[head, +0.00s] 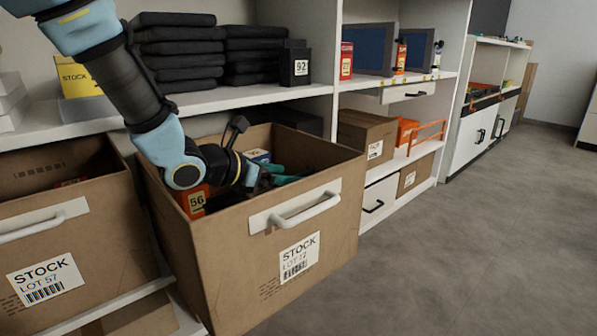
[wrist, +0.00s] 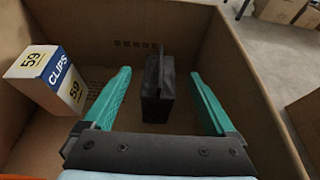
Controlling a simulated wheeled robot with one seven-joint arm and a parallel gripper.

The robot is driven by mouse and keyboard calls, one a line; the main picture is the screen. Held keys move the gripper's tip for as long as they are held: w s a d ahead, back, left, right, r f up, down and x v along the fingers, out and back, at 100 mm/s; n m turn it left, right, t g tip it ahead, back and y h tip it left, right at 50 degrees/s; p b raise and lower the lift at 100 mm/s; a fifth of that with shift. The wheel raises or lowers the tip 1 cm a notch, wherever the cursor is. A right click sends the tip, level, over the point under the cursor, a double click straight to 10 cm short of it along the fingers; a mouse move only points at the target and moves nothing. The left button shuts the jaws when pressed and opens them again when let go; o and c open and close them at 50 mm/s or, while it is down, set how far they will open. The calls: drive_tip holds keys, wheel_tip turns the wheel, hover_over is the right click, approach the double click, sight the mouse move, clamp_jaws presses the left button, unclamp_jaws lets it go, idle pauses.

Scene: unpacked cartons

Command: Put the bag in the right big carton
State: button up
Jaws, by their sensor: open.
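A small black bag (wrist: 158,88) stands upright in the carton between and slightly beyond the fingers, apart from both. In the head view my gripper (head: 277,174) shows only partly, and the bag cannot be made out there.
A white, yellow and blue CLIPS box (wrist: 47,79) is left of the fingers in the carton. An orange box (head: 194,201) shows inside the near-left corner. The left carton (head: 72,237), LOT 57, is alongside. A shelf (head: 240,94) with black stacks is above. Floor at right is clear.

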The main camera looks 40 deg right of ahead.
drive_tip(key=p+v, duration=0.1)
drive_tip(key=v, duration=0.6)
drive_tip(key=shift+p, duration=0.3)
